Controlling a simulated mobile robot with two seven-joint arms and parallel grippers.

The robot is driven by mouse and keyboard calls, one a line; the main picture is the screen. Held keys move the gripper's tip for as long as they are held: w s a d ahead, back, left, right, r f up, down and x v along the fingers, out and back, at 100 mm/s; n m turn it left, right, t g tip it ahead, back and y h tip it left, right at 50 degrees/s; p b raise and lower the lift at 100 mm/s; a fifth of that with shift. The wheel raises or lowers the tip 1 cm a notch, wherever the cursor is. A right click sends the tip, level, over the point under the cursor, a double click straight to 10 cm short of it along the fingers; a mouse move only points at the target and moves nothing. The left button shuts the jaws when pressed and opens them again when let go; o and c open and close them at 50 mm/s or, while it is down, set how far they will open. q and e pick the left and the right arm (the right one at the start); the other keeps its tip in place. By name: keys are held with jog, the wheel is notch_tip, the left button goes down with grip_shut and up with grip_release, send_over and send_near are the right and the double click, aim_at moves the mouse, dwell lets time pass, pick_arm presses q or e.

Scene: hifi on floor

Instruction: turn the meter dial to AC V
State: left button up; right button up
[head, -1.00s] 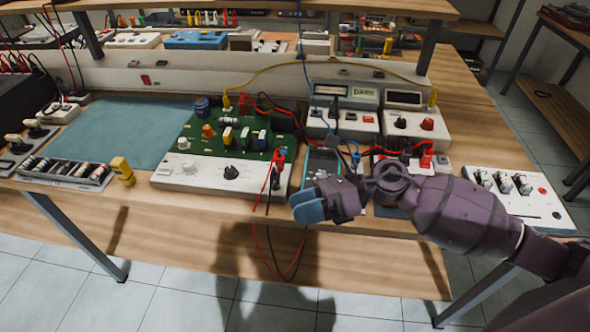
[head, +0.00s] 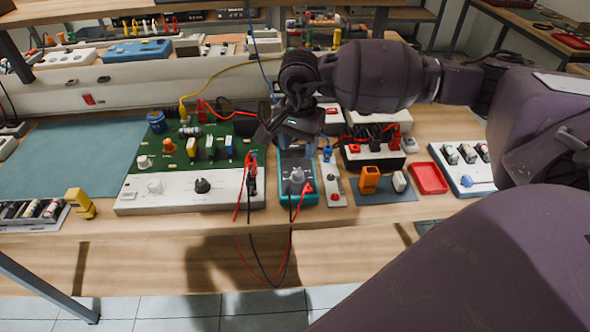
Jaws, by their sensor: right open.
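The meter (head: 284,190) is a teal handheld multimeter lying on the bench near its front edge. Its grey round dial (head: 297,176) shows, but its markings are too small to read. Red and black leads are plugged into its lower part. My right gripper (head: 277,138) is open and empty, above the far end of the meter, beyond the dial. It hides the meter's top part. The dial is clear of the fingers. My left gripper is not in view.
A green circuit board (head: 190,150) with a white front panel (head: 180,196) stands left of the meter. A narrow switch strip (head: 334,186), an orange holder (head: 369,180) and a red tray (head: 429,178) lie to the right. Leads (head: 265,270) hang over the bench edge.

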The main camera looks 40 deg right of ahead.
aim_at(298, 172)
notch_tip(298, 172, down, 8)
jog(key=shift+f+b, duration=0.15)
jog(key=shift+b, duration=0.15)
jog(key=shift+a, duration=0.1)
jog(key=c, duration=0.9)
